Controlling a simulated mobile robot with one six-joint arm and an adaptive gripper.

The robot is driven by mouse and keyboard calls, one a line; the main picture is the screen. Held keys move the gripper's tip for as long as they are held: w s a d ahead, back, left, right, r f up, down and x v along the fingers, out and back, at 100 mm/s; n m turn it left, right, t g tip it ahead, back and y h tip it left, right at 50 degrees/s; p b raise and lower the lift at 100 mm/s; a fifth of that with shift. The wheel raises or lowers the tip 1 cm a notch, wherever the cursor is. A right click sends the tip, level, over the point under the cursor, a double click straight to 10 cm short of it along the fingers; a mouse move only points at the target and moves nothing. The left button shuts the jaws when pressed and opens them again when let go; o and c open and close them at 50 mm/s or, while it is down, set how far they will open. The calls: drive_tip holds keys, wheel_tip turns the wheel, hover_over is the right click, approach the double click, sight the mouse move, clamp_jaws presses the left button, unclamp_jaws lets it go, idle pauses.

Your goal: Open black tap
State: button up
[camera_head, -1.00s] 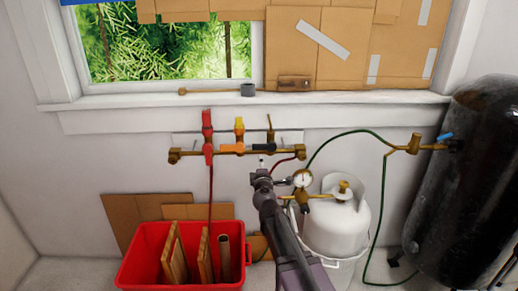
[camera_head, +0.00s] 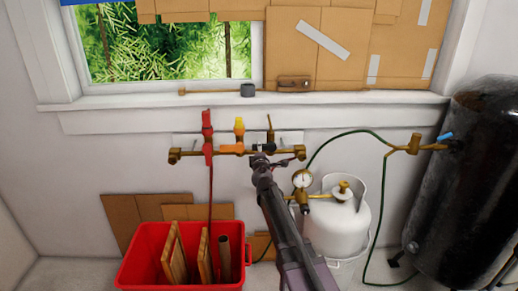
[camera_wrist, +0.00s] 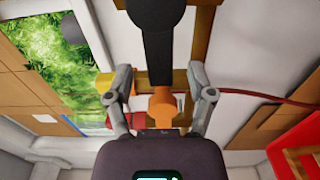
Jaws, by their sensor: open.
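The black tap (camera_wrist: 156,45) fills the top middle of the wrist view, its dark handle pointing down the picture toward the space between my fingers. In the head view it sits at the right of the brass pipe (camera_head: 180,155) and is mostly hidden by my gripper (camera_head: 260,160). My gripper also shows in the wrist view (camera_wrist: 160,85), its two fingers spread on either side of the handle's line. I see no clear contact. An orange tap handle (camera_wrist: 163,105) shows between the fingers, in line with the black one.
A red tap (camera_head: 207,130) and a yellow tap (camera_head: 239,130) stand to the left on the pipe. A gauge (camera_head: 302,179), a white gas tank (camera_head: 336,222) and a green hose (camera_head: 378,220) are at the right. A red bin (camera_head: 140,272) stands below left.

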drive_tip(key=shift+w, duration=1.4)
clamp_jaws()
